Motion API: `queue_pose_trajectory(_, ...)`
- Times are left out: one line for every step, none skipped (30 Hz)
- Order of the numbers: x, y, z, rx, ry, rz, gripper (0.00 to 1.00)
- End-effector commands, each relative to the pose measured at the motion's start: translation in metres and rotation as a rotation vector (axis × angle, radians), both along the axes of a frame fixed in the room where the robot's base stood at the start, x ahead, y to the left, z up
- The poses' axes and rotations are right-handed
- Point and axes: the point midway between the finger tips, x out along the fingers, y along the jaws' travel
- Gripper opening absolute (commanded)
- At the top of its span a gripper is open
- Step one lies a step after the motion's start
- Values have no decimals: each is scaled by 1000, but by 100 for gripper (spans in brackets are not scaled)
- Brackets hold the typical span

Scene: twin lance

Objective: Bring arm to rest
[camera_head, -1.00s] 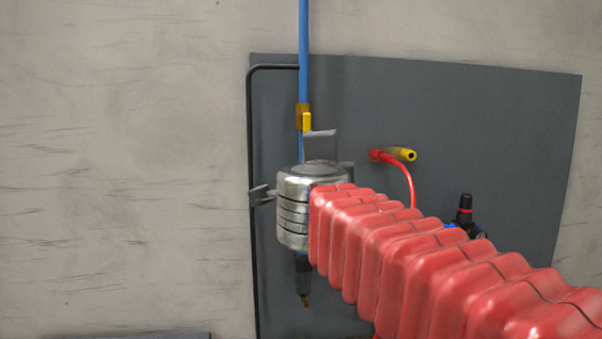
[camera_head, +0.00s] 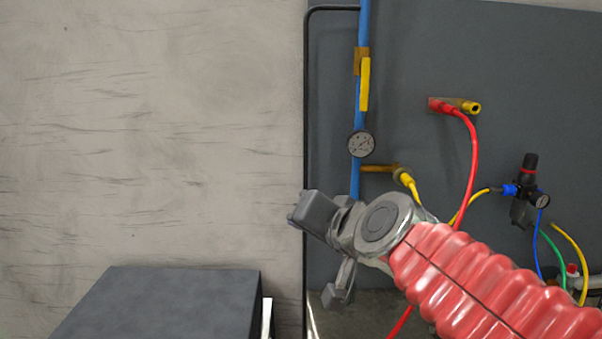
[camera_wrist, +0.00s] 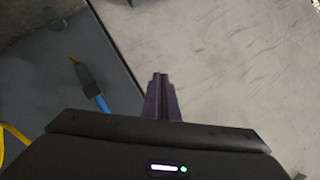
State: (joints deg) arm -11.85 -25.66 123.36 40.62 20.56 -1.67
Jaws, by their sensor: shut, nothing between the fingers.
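My arm, in a red ribbed sleeve (camera_head: 480,285), reaches in from the lower right in the head view. Its metal wrist (camera_head: 385,225) is in front of the grey panel's lower left part, with dark parts sticking out to the left and below. In the wrist view my gripper (camera_wrist: 160,80) has its two dark fingers together and empty, seen against the pale wall. The fingertips cannot be made out in the head view.
The grey panel (camera_head: 560,70) carries a blue pipe (camera_head: 365,20), a yellow lever (camera_head: 365,85), a gauge (camera_head: 361,144), a red hose (camera_head: 474,150) and a black-topped regulator (camera_head: 529,165). A dark box (camera_head: 165,300) stands at the lower left. The wall area above it is clear.

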Motion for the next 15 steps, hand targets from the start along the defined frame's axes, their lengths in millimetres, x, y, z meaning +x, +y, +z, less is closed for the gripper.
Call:
queue_pose_trajectory(-12,-3,-18,-51,35,26,0)
queue_pose_trajectory(-20,-6,-29,-85,59,43,0)
queue_pose_trajectory(-30,-10,-44,-130,90,64,0)
queue_pose_trajectory(-38,-14,-56,-164,115,78,0)
queue_pose_trajectory(-46,-18,-67,-198,140,92,0)
queue_pose_trajectory(-57,-25,-82,-241,173,108,0)
queue_pose_trajectory(-65,-30,-92,-275,199,120,0)
queue_pose_trajectory(-73,-36,-103,-307,225,130,0)
queue_pose_trajectory(-85,-44,-116,-350,259,141,0)
queue_pose_trajectory(-93,-51,-126,-382,284,148,0)
queue_pose_trajectory(-102,-58,-135,-414,310,156,0)
queue_pose_trajectory(-113,-68,-147,-453,342,162,0)
queue_pose_trajectory(-122,-75,-155,-483,367,166,0)
queue_pose_trajectory(-129,-82,-162,-509,388,168,0)
queue_pose_trajectory(-140,-92,-171,-544,417,170,0)
